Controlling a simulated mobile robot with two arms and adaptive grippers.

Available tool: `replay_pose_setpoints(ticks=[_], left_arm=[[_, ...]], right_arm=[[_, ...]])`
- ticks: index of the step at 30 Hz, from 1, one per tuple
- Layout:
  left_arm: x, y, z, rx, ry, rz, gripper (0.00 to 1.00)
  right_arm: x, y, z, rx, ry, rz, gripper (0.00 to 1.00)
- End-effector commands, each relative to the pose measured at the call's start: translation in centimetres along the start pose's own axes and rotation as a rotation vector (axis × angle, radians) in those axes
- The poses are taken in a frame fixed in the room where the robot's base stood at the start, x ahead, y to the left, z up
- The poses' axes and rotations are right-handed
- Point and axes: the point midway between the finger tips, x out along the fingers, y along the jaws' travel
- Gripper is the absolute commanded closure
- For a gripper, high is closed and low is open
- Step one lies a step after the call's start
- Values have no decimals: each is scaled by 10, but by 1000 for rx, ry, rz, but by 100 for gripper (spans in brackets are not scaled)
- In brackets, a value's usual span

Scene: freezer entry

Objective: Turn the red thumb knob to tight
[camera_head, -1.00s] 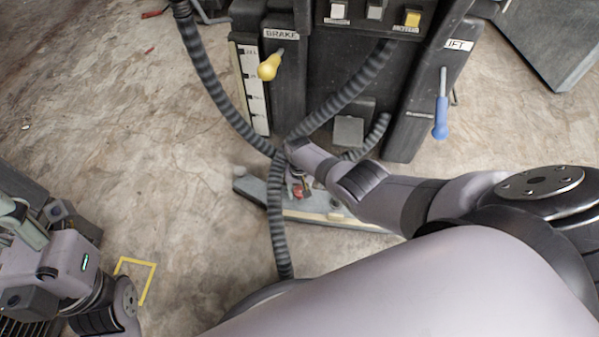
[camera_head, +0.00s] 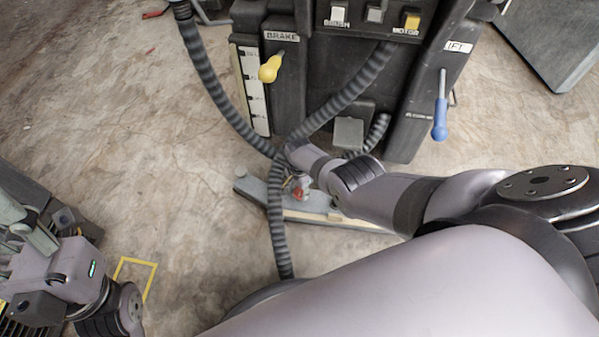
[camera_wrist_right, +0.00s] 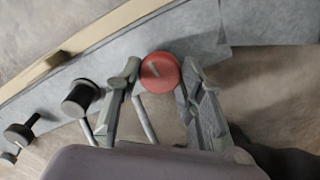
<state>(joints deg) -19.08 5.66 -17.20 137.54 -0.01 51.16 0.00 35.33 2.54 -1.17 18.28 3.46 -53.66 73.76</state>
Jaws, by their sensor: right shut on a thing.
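The red thumb knob (camera_wrist_right: 160,72) sits on the grey squeegee bar (camera_wrist_right: 200,25) in the right wrist view. It is round, with a short grey slanted mark on its face. In the head view the knob (camera_head: 298,194) is a small red spot, partly hidden by a hose and my wrist. My right gripper (camera_wrist_right: 161,64) is shut on the knob, one finger on each side of it. In the head view my right gripper (camera_head: 297,181) is small and partly covered. My left gripper (camera_head: 22,225) is at the lower left, away from the knob and cut by the frame edge.
Dark knobs (camera_wrist_right: 81,98) stand along the bar to the left. Ribbed hoses (camera_head: 276,215) pass close to my right wrist. The black machine has a yellow brake knob (camera_head: 270,69) and a blue-handled lever (camera_head: 440,120). The floor at left is mostly clear.

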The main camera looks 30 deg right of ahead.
Motion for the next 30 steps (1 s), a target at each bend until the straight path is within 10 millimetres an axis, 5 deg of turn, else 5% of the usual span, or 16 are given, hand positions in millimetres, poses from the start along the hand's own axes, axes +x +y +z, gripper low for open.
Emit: replay_pose_setpoints(ticks=[24, 25, 30], left_arm=[[0, 0, -1, 0, -2, -1, 60], [0, 0, -1, 0, -2, -1, 60], [0, 0, 0, 0, -2, -1, 60]], right_arm=[[0, 0, -1, 116, 1, -1, 92], [0, 0, -1, 116, 1, -1, 62], [0, 0, -1, 116, 1, -1, 51]])
